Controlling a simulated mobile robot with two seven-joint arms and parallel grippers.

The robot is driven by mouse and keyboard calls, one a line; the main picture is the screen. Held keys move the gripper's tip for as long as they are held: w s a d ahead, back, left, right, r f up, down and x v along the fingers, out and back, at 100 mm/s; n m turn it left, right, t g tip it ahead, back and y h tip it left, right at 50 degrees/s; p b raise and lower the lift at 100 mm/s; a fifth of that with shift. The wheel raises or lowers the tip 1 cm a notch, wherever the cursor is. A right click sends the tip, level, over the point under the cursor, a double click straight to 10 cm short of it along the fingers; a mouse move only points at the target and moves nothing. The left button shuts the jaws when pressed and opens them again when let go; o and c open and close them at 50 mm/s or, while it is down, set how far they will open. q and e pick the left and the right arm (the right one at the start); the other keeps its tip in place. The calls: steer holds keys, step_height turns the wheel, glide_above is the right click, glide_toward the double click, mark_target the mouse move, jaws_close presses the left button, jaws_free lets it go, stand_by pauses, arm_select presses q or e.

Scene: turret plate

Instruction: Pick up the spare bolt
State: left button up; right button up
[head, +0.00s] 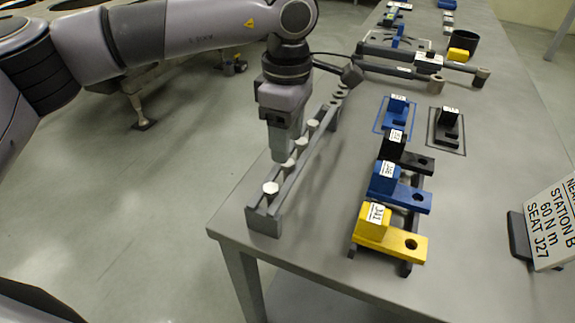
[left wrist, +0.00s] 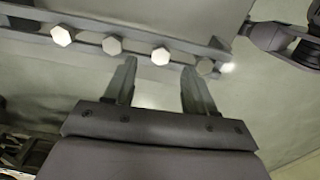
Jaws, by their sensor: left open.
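Several silver hex-headed bolts stand in a row in a grey rack (head: 265,224) along the table's left edge. The nearest bolt (head: 271,188) is at the rack's front end. I cannot tell by marking which bolt is the spare. My left gripper (head: 282,157) points down over the rack and partly hides the bolts behind it. In the left wrist view my left gripper (left wrist: 159,66) is open and empty, with one bolt head (left wrist: 160,56) lined up between its fingertips. Other bolt heads (left wrist: 112,46) show to either side. My right gripper is not in view.
Yellow (head: 405,242), blue (head: 412,200) and black (head: 417,161) labelled blocks stand on a rail right of the rack. A sign (head: 553,225) stands at the right. Long tools (head: 385,67) and a dark cup (head: 464,43) lie farther back. Bare table lies between rack and blocks.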

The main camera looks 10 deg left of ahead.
mark_target(287, 173)
arm_select(q)
step_height(287, 173, down, 3)
steer(key=shift+f, duration=0.25)
steer(key=shift+f, duration=0.25)
stand_by(0.4)
jaws_close()
